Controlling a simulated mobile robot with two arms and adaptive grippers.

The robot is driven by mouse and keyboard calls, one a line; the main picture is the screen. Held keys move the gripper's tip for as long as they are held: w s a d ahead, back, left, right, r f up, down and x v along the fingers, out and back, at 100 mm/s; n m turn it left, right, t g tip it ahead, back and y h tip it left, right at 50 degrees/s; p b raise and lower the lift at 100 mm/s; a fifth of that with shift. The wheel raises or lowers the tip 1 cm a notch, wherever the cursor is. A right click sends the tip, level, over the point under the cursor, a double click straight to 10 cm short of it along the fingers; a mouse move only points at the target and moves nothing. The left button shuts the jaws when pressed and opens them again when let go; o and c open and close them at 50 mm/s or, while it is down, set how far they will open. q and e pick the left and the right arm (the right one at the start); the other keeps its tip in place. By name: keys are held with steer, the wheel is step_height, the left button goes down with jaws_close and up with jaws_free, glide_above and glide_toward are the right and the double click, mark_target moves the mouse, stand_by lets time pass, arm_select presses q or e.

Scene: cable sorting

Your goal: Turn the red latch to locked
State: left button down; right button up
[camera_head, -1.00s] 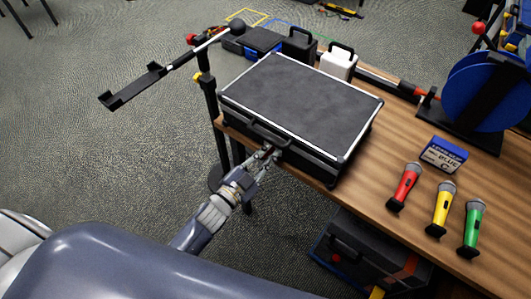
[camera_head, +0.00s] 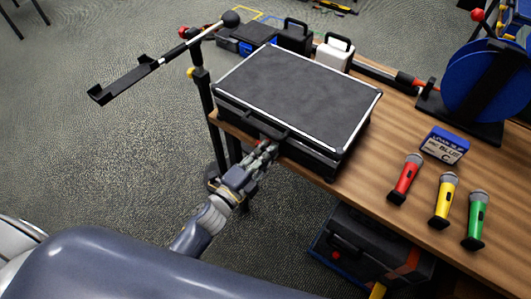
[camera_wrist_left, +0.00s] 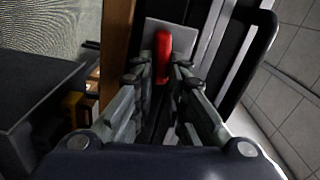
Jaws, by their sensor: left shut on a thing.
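The red latch (camera_wrist_left: 163,55) is on a light metal plate (camera_wrist_left: 184,34) on the front of the black case, seen in the left wrist view. My left gripper (camera_wrist_left: 163,80) is shut on the latch, with a fingertip on each side of it. The black case (camera_head: 300,95) with silver edges lies closed on the wooden table. My right gripper is not in view.
A blue cable reel (camera_head: 485,85) stands behind. A black stand (camera_head: 200,85) rises left of the case. Dark cases (camera_head: 365,245) sit below the table.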

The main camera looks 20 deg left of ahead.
arm_select(q)
steer(key=shift+f+m+b, duration=0.2)
steer(key=shift+m+b, duration=0.1)
steer(key=shift+m, duration=0.5)
steer(key=c, duration=1.6)
jaws_free()
steer(key=v, duration=1.2)
